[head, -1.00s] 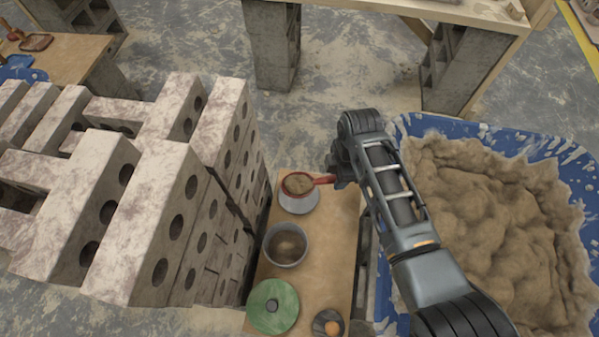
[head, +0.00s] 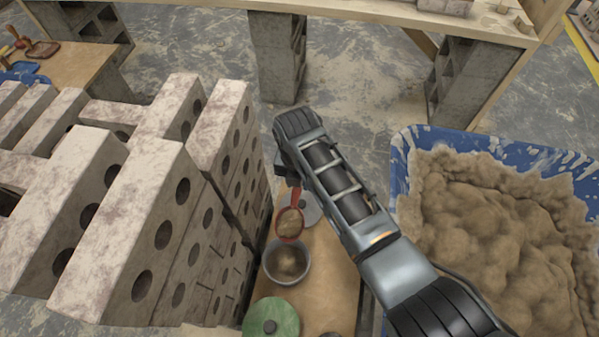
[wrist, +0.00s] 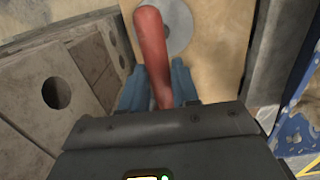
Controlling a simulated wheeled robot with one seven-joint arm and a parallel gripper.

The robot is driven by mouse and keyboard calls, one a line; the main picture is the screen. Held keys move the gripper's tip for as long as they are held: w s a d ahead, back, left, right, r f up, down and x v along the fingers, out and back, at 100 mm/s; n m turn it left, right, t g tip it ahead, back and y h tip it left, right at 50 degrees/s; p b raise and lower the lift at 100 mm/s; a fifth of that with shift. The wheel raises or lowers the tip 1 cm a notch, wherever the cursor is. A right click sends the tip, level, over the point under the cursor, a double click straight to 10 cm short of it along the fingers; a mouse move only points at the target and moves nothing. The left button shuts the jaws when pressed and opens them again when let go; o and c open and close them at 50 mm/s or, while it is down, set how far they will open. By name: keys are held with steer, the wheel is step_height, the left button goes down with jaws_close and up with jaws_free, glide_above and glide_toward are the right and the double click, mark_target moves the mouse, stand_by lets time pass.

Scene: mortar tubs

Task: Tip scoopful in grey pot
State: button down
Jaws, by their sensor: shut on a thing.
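A red scoop (head: 290,224) with sandy mortar in its bowl is held above the board. Its red handle (wrist: 152,50) runs between the fingers in the wrist view. My gripper (head: 291,182) is shut on the handle; its fingertips are partly hidden by my arm in the head view. The grey pot (head: 287,263) stands just in front of the scoop and has some mortar inside.
A green round lid (head: 271,318) lies in front of the pot on the wooden board (head: 330,262). Stacked bricks (head: 165,200) rise close on the left. A blue tub (head: 405,160) full of mortar (head: 500,230) stands on the right.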

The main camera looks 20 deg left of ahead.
steer(key=shift+s+r+t+p, duration=0.6)
steer(key=shift+s+r+p, duration=0.15)
steer(key=shift+p, duration=0.2)
steer(key=shift+s+d+r+t+p, duration=0.1)
steer(key=shift+s+r+t+p, duration=0.1)
steer(key=shift+s+t, duration=0.2)
steer(key=shift+s+r+t+p, duration=0.1)
steer(key=shift+s+t+p, duration=0.05)
steer(key=shift+s+t, duration=0.25)
steer(key=s+t, duration=0.2)
steer(key=s+r+t+b, duration=0.1)
steer(key=s+t, duration=0.1)
steer(key=s+r+t, duration=0.1)
steer(key=s+t, duration=0.1)
steer(key=s, duration=0.1)
steer(key=shift+d+r+y+b, duration=0.15)
steer(key=shift+d+y+b, duration=0.05)
steer(key=shift+y+b, duration=0.1)
steer(key=shift+s+t+b, duration=0.35)
steer(key=shift+t+b, duration=0.1)
steer(key=shift+t, duration=0.15)
steer(key=shift+s+r+t+b, duration=0.2)
steer(key=shift+s+t+b, duration=0.2)
steer(key=shift+s+b, duration=0.1)
steer(key=shift+s+r+t+b, duration=0.2)
steer(key=shift+s+t+b, duration=0.2)
steer(key=shift+b, duration=0.05)
steer(key=shift+s+d+r+t, duration=0.1)
steer(key=shift+s+r+t, duration=0.15)
steer(key=shift+r+t, duration=0.05)
